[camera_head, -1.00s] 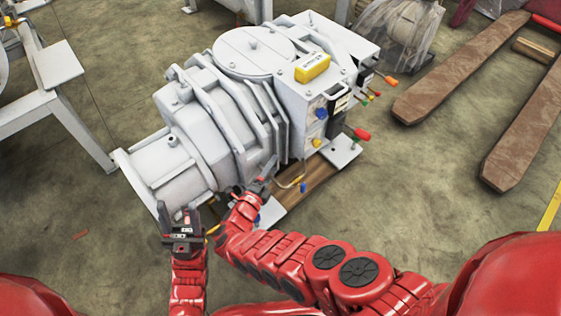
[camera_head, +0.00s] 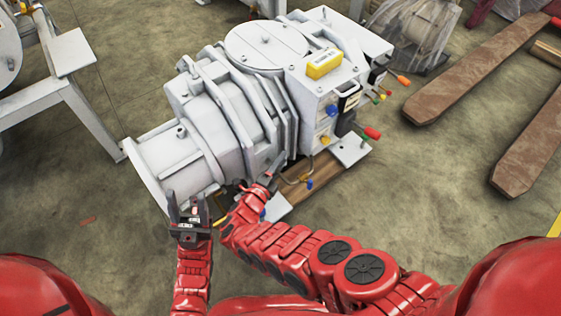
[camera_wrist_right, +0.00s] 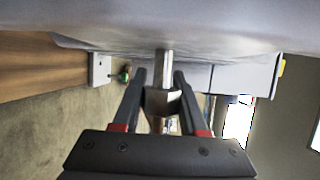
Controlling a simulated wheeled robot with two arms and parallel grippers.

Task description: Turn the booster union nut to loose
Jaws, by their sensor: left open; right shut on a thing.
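The large grey vacuum pump unit (camera_head: 208,120) lies on a wooden base on the floor. My right gripper (camera_wrist_right: 160,85) is shut on the nut, with one dark finger on each side. In the head view my right gripper (camera_head: 268,180) is at the near lower side of the pump, and the nut is hidden there. My left gripper (camera_head: 188,208) is open and empty, just in front of the pump's near left end.
A brown forklift-like pair of prongs (camera_head: 480,70) lies on the right. A grey metal frame (camera_head: 70,90) stands at the left. Coloured knobs (camera_head: 372,133) stick out of the pump's right side. The floor (camera_head: 420,190) at the front right is clear.

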